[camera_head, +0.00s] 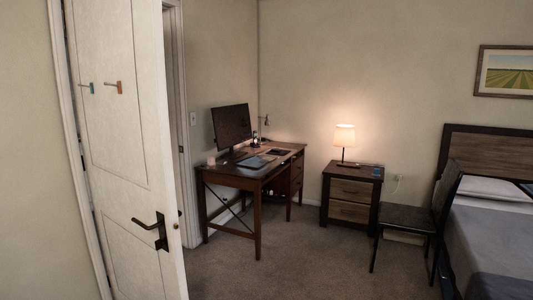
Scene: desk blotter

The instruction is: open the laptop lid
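A flat blue-grey object (254,162), which looks like a shut laptop, lies on the wooden desk (232,176) near its front. It is small and far off, so its lid edge and hinge cannot be made out. A dark monitor (232,126) stands upright behind it on the desk. Neither of my grippers shows in the head view.
An open white door (127,190) with a dark handle fills the near left. A nightstand (350,193) with a lit lamp (344,136), a dark chair (410,215) and a bed (488,235) stand to the right. Carpet (285,255) before the desk is clear.

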